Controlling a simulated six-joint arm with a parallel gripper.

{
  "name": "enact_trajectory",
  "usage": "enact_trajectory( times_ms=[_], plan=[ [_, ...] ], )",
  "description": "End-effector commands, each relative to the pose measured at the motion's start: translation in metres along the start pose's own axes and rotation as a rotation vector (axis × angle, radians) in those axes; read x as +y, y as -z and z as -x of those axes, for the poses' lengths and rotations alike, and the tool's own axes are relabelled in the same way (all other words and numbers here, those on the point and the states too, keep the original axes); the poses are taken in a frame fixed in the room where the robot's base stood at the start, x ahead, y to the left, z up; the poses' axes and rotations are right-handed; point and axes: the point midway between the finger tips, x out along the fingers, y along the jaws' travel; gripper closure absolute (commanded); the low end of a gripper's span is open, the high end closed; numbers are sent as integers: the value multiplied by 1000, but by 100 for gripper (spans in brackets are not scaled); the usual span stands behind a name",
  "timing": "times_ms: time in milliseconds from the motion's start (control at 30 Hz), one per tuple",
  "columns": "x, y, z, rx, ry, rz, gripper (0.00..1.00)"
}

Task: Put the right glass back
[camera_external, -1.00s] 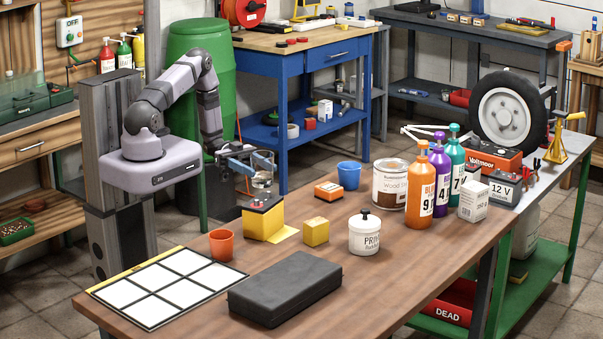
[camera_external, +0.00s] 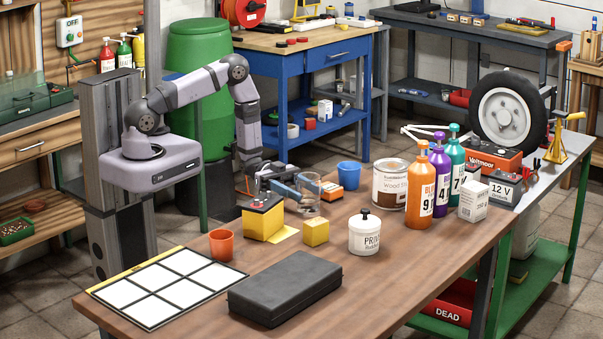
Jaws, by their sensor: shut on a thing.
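The clear glass (camera_external: 309,203) is upright between the blue fingers of my gripper (camera_external: 304,186), which is shut on it. It is near the far side of the brown table (camera_external: 380,275), behind the small yellow block (camera_external: 316,232). I cannot tell whether its base touches the table or hangs just above it. No other clear glass can be made out on this table.
A black-topped yellow battery (camera_external: 262,220) stands left of the glass. A blue cup (camera_external: 349,174), paint can (camera_external: 390,184) and white pot (camera_external: 364,235) are to the right. A white-squared mat (camera_external: 168,286), orange cup (camera_external: 221,245) and black case (camera_external: 285,288) are in front.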

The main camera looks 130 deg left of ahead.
Motion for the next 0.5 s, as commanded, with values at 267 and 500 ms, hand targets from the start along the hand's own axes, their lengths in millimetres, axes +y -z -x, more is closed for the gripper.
enact_trajectory(
  times_ms=[267,500],
  plan=[
    [-1,1,-12,3,1,-1,82],
    [1,1,-28,3,-4,-1,82]
  ],
)
